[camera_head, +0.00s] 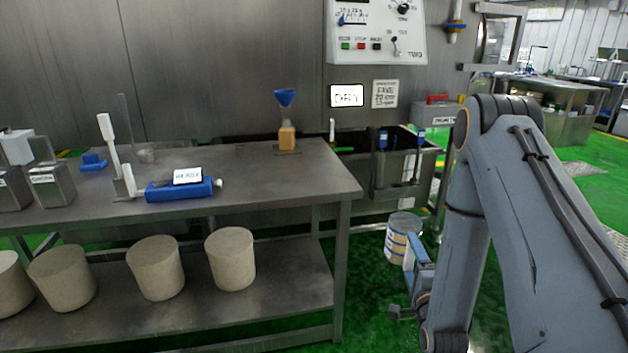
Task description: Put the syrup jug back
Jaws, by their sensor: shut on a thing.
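The steel table (325,185) carries a blue labelled case (168,191), a white upright tool (108,136) and metal canisters (52,184). Several beige drums (230,259) stand on its lower shelf. A steel tank (400,172) stands behind, below a control panel (376,30).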

